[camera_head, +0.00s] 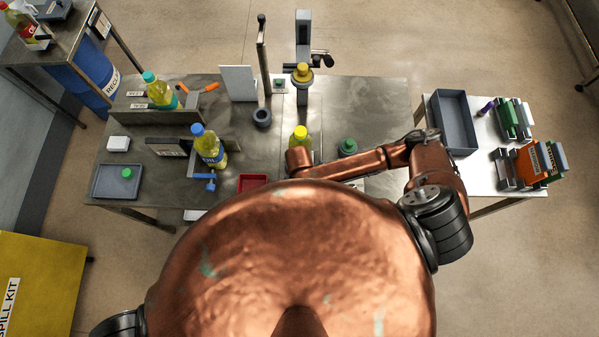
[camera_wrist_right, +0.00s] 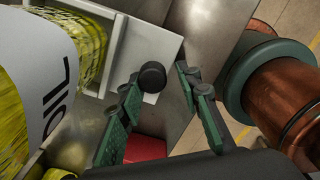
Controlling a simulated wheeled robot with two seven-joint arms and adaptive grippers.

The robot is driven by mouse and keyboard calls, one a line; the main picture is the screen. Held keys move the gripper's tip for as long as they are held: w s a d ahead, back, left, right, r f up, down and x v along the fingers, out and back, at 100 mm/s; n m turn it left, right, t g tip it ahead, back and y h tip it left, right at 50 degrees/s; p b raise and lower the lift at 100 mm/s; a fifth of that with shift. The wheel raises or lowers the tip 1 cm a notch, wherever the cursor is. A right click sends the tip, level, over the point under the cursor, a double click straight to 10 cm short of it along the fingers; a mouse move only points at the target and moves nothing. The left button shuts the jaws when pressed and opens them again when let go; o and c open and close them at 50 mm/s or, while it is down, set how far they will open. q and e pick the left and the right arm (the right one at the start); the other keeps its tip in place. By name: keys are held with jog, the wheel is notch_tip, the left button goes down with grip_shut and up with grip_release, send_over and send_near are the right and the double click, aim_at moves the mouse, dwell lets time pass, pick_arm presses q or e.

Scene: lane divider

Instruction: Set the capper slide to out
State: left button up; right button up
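In the right wrist view a round black knob (camera_wrist_right: 152,76) stands on a pale grey plate or block (camera_wrist_right: 150,45), likely the capper slide's handle, though I cannot be sure. My right gripper (camera_wrist_right: 163,97) has its two green-padded fingers apart, with the knob between and just beyond them; contact is not clear. A yellow oil bottle (camera_wrist_right: 30,80) stands beside it. In the head view the capper column (camera_head: 303,30) stands at the table's back, with a yellow cap (camera_head: 303,70) at its head. A yellow-capped bottle (camera_head: 300,133) is in front. My right gripper is hidden there; my left is out of view.
A red tray (camera_head: 252,182) lies near the front edge and shows in the wrist view (camera_wrist_right: 145,148). A blue-capped oil bottle (camera_head: 208,148), a blue valve-like handle (camera_head: 205,182) and a green-topped part (camera_head: 347,146) stand nearby. A grey bin (camera_head: 455,122) is on the right table.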

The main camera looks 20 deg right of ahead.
jog(key=shift+o, duration=0.7)
jog(key=shift+w, duration=0.1)
jog(key=shift+w+r, duration=0.1)
jog(key=shift+r, duration=0.15)
notch_tip(320, 180, up, 12)
jog(key=shift+f, duration=0.2)
